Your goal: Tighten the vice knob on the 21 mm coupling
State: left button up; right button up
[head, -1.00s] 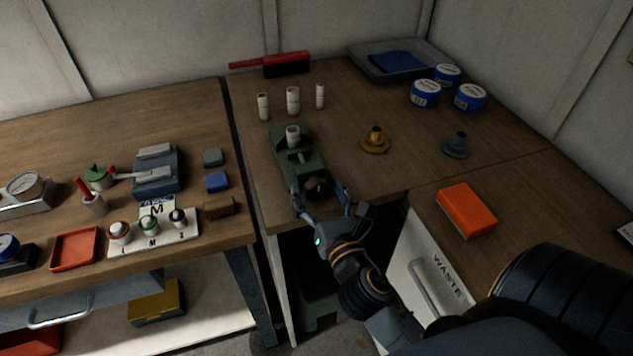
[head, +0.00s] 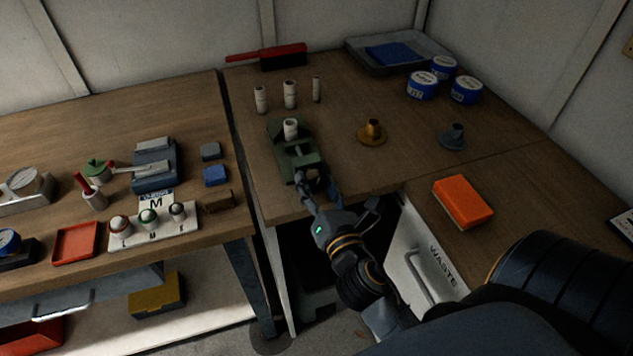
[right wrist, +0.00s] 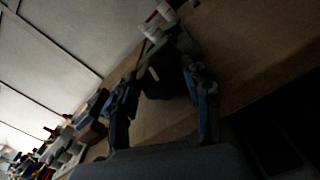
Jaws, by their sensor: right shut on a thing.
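The green vice (head: 283,160) stands near the front edge of the middle table. A white coupling (head: 291,129) stands upright in it; no size mark can be read. The dark vice knob (head: 311,174) is at the vice's front end, partly hidden by my fingers. My right gripper (head: 314,184) is shut on the knob. In the dim right wrist view, the dark knob (right wrist: 166,82) shows between the two fingers, with part of the vice (right wrist: 184,42) beyond. My left gripper is not in view.
Three white couplings (head: 289,94) stand behind the vice. A brass flanged piece (head: 371,134) and a grey one (head: 452,137) stand to the right. An orange block (head: 463,202) lies near the WASTE bin (head: 428,262). The wood between vice and brass piece is clear.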

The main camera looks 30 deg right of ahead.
jog(key=shift+m, duration=0.5)
jog(key=o, duration=1.1)
jog(key=shift+o, duration=0.2)
